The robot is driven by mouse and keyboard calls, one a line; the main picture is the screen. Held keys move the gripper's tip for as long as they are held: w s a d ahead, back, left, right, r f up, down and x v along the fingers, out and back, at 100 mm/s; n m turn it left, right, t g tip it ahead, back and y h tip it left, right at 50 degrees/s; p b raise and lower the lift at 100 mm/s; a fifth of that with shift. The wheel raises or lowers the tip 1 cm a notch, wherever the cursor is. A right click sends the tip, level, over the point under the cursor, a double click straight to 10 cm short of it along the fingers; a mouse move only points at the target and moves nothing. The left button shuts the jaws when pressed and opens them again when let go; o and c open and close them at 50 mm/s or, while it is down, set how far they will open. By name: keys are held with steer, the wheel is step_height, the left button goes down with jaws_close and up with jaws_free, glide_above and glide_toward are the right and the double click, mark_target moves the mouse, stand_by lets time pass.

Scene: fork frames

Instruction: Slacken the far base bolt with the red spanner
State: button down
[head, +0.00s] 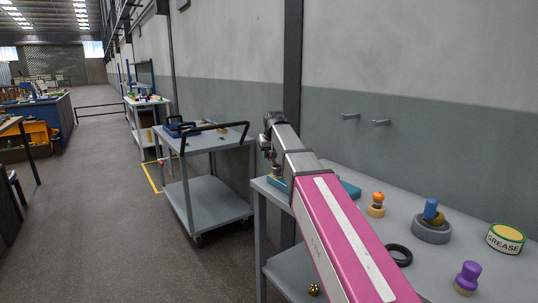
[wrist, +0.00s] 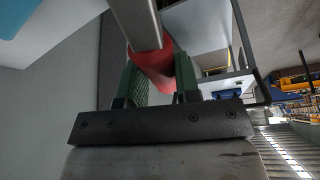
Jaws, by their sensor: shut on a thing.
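My gripper (wrist: 155,85) is shut on the red spanner (wrist: 152,66). Its green fingers lie on either side of the red part, and a grey metal length (wrist: 138,22) runs up past the top edge of the wrist view. In the head view my gripper (head: 268,155) is at the far left end of the near table, by a teal base (head: 351,189) that my arm mostly covers. A blue patch (wrist: 18,16) shows at the wrist view's top left corner; I cannot tell if it is the same base. I cannot make out the far bolt or the spanner's working end.
The grey table (head: 345,171) also holds an orange-topped peg (head: 377,203), a grey ring with a blue peg (head: 431,228), a black ring (head: 399,254), a purple knob (head: 467,277) and a grease tin (head: 506,238). A grey trolley (head: 207,200) stands beyond. The floor at left is open.

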steer(key=shift+f, duration=1.05)
stand_by(0.4)
steer(key=c, duration=1.7)
jaws_free()
jaws_close()
steer(key=shift+s+a+n+y, duration=0.2)
steer(key=shift+a+n+y, duration=0.05)
steer(key=shift+a+n, duration=0.25)
steer(key=shift+s+a+n+y, duration=0.2)
steer(key=shift+a+n+y, duration=0.05)
steer(key=shift+a+n, duration=0.25)
steer(key=shift+s+a+n+g+y, duration=0.25)
steer(key=shift+s+a+n, duration=0.35)
steer(key=shift+n, duration=0.25)
steer(key=shift+s+a+n+g+y, duration=0.25)
steer(key=shift+s+a+n, duration=0.1)
steer(key=shift+a+n, duration=0.45)
steer(key=shift+w+d+m, duration=0.3)
steer(key=shift+d+m, duration=0.15)
steer(key=shift+d, duration=0.05)
